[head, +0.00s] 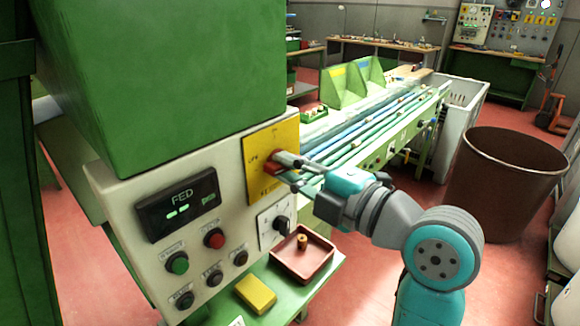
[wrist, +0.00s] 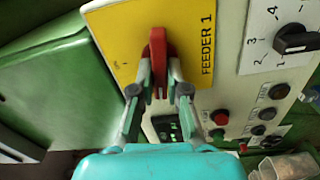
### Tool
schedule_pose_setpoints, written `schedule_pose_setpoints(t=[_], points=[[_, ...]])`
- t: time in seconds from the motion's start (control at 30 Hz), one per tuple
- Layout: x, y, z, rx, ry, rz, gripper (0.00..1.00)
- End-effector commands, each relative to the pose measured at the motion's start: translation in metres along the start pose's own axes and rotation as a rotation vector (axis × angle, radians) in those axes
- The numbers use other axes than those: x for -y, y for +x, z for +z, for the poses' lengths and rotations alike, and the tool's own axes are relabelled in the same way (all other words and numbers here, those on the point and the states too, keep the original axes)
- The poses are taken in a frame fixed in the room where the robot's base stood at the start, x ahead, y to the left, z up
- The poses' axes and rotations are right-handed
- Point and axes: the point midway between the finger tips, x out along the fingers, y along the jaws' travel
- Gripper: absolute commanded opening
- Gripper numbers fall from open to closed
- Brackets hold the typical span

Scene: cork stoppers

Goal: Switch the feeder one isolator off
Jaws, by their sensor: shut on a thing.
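The feeder one isolator is a red handle (head: 271,164) on a yellow plate (head: 287,143) on the cream panel's right part. In the wrist view the red handle (wrist: 158,48) lies parallel to the black "FEEDER 1" lettering on the yellow plate (wrist: 115,35). In the head view small marks show at the plate's top and left; the left one looks like "OFF", beside the handle. My gripper (head: 284,167) is shut on the handle. In the wrist view my gripper (wrist: 159,80) has a finger on each side of it. The fingers hide part of the handle.
Below the plate is a black rotary knob (head: 281,224). Left are a lit display (head: 177,206), a red button (head: 214,238) and a green button (head: 177,263). A red tray (head: 322,262) and yellow block (head: 255,293) sit on the shelf below. A brown bin (head: 512,180) stands right.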

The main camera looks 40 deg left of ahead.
Motion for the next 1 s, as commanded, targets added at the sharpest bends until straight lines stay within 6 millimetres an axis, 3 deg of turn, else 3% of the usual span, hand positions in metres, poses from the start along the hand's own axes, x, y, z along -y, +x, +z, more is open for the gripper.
schedule_pose_setpoints(t=[0.4,0.9,0.93,1.0], points=[[0.0021,0.0000,-0.0006,-0.002,-0.164,-0.002,0.00],[0.0028,0.0001,-0.0006,-0.003,-0.182,-0.004,0.00],[0.0029,0.0001,-0.0006,-0.003,-0.182,-0.004,0.17],[0.0027,0.0001,-0.0006,-0.002,-0.181,-0.003,0.34]])
